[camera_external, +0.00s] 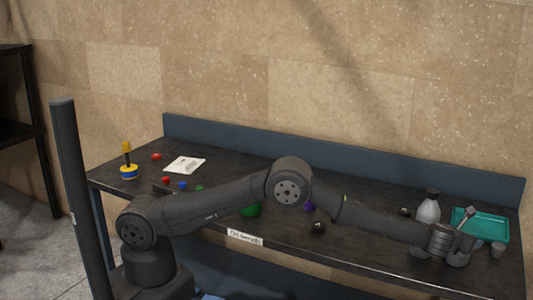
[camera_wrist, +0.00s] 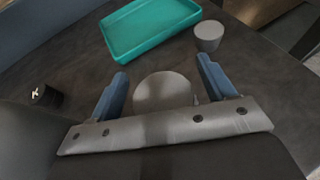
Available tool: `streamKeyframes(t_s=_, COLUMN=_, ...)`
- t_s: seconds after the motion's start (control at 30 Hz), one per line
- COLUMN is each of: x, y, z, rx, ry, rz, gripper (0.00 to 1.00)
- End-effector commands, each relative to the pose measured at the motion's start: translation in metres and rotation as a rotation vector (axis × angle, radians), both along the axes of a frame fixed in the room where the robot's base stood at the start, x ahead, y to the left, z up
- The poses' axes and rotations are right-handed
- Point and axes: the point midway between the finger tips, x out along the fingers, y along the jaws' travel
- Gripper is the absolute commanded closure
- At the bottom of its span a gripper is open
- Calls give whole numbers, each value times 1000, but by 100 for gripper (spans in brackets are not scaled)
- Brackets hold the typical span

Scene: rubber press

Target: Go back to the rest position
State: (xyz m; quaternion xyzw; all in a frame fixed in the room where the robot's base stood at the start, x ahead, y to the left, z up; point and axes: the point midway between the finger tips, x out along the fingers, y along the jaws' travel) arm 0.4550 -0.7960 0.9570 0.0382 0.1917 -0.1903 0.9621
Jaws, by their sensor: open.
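My arm stretches to the right across the dark bench (camera_external: 345,243) in the external view, and my gripper (camera_external: 460,250) is low at the bench's right end. In the wrist view my gripper (camera_wrist: 162,72) is open, its two blue fingers spread apart. A grey round-topped object (camera_wrist: 163,91) shows between the fingers, with a gap on each side; whether it is touched cannot be told. The teal tray (camera_wrist: 150,29) lies just beyond the fingers. It also shows in the external view (camera_external: 490,222).
A small grey cup (camera_wrist: 208,36) stands beside the tray. A small black object (camera_wrist: 46,97) is at left. A yellow-and-blue stand (camera_external: 128,170) and white paper (camera_external: 184,165) are at the far left.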

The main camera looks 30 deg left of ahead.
Motion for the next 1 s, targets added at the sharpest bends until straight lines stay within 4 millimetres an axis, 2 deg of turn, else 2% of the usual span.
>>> streamKeyframes(t_s=0.03, x=-3, y=1, z=-9, rx=3, ry=2, rz=-1, gripper=25)
streamKeyframes(t_s=0.1, x=-13, y=4, z=0, rx=0, ry=0, rz=-2, gripper=25)
streamKeyframes(t_s=0.37, x=-47, y=19, z=16, rx=1, ry=1, rz=-1, gripper=25)
streamKeyframes(t_s=0.73, x=-105, y=43, z=42, rx=0, ry=-1, rz=-2, gripper=25)
streamKeyframes(t_s=0.8, x=-88, y=38, z=32, rx=1, ry=1, rz=4, gripper=25)
streamKeyframes(t_s=1.0, x=-57, y=24, z=19, rx=0, ry=0, rz=1, gripper=25)
